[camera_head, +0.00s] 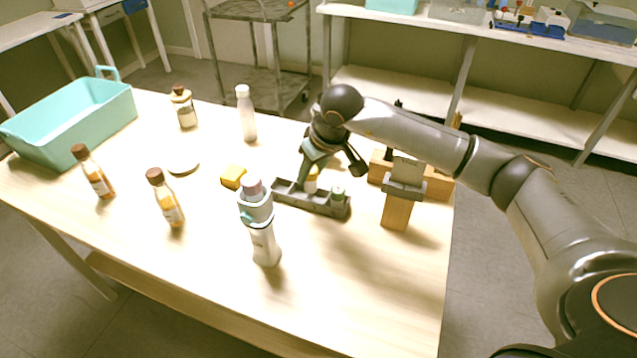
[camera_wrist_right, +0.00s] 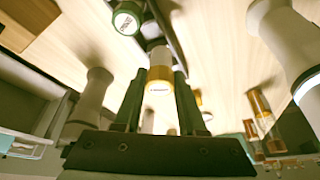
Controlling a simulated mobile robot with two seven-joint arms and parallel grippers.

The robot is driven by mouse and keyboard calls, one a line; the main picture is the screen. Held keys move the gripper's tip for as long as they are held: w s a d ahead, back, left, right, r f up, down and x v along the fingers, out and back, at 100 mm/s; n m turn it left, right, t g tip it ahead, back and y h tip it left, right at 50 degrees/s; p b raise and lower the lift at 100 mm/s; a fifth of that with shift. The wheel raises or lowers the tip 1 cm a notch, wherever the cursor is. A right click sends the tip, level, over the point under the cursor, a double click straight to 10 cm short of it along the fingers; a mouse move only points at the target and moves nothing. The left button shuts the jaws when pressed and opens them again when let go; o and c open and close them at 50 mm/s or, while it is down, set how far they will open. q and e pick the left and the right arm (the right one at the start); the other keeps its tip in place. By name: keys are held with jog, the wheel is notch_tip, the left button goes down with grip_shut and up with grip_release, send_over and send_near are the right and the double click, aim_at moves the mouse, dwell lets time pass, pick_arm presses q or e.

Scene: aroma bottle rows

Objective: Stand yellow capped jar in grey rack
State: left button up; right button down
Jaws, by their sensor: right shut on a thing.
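The yellow capped jar (camera_head: 311,184) is small, with a pale body. It is between the fingers of my right gripper (camera_head: 309,172), which is shut on it. In the right wrist view the jar's yellow and white part (camera_wrist_right: 160,76) shows between the dark green fingers (camera_wrist_right: 158,100). The grey rack (camera_head: 300,203) is a long low tray on the table. The jar is upright at the rack's middle. The rack's front wall hides its base, so I cannot tell whether it touches the rack's floor. My left gripper is not in view.
A green-capped jar (camera_head: 338,196) stands in the rack's right end. A wooden stand (camera_head: 397,210) is right of the rack. Amber bottles (camera_head: 168,206) and a teal basket (camera_head: 75,125) are farther left.

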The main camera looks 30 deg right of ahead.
jog(key=shift+d+f, duration=0.55)
jog(key=shift+f, duration=0.05)
jog(key=f, duration=0.3)
jog(key=shift+d+f+p, duration=0.1)
jog(key=shift+d+p, duration=0.2)
jog(key=shift+d, duration=0.05)
jog(key=shift+w+f, duration=0.1)
jog(key=shift+f, duration=0.35)
jog(key=shift+f, duration=0.1)
jog(key=shift+c, duration=2.4)
grip_release()
